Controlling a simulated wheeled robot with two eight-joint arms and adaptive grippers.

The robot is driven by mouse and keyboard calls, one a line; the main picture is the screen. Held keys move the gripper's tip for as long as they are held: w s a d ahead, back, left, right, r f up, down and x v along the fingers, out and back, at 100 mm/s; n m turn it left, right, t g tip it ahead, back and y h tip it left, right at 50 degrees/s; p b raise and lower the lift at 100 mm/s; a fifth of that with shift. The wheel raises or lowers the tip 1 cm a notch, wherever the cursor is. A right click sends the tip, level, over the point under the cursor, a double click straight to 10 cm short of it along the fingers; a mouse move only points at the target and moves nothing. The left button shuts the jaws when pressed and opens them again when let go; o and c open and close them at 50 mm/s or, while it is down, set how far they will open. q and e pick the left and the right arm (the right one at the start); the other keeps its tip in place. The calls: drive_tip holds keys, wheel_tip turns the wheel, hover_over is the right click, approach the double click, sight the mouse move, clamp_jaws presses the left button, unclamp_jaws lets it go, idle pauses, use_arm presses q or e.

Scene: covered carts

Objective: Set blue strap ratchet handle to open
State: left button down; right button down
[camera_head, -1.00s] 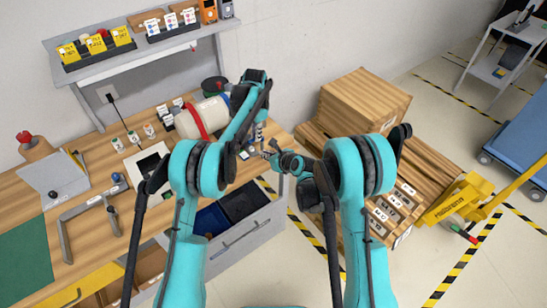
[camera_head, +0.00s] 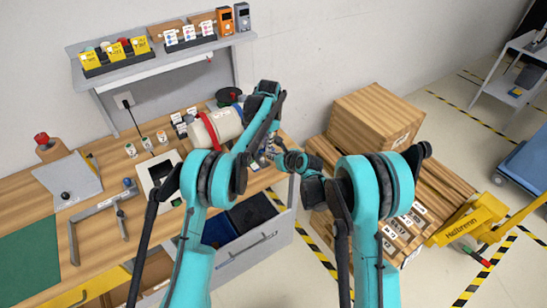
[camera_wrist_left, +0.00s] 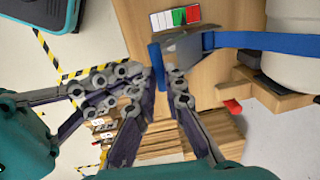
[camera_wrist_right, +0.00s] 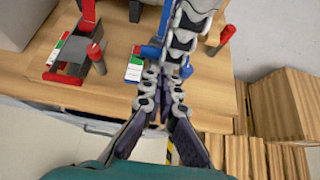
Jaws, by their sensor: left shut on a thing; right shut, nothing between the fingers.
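The blue strap (camera_wrist_left: 265,41) runs around the pale cylinder and into a grey ratchet (camera_wrist_left: 188,45) with a blue bar (camera_wrist_left: 157,66) at its end. My left gripper (camera_wrist_left: 167,76) is closed at this ratchet handle; its fingertips partly hide the contact. My right gripper (camera_wrist_right: 161,78) is shut and empty, its tips close beside the blue bar, which also shows in the right wrist view (camera_wrist_right: 186,72). I cannot tell whether they touch. In the head view the ratchet is hidden behind my arms. A white, green and red card (camera_wrist_left: 175,18) lies beside it.
The pale cylinder (camera_head: 226,122) lies on the wooden bench with a red strap (camera_head: 209,131) around it. A red-handled ratchet (camera_wrist_right: 80,62) stands near the bench edge. An open drawer (camera_head: 245,245) sits below; stacked wooden boxes (camera_head: 375,115) stand to the right.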

use_arm(q)
drive_tip(key=c, duration=1.8)
unclamp_jaws()
drive_tip(key=shift+w+a+f, duration=0.15)
drive_tip(key=shift+a+f, duration=0.1)
drive_tip(key=shift+f, duration=0.3)
drive_tip(key=shift+c, duration=0.2)
drive_tip(key=shift+w+a+f, duration=0.25)
drive_tip(key=shift+w, duration=0.1)
use_arm(e)
drive_tip(key=shift+w+a, duration=0.45)
drive_tip(key=shift+w, duration=0.3)
use_arm(q)
drive_tip(key=shift+s+d+r, duration=0.1)
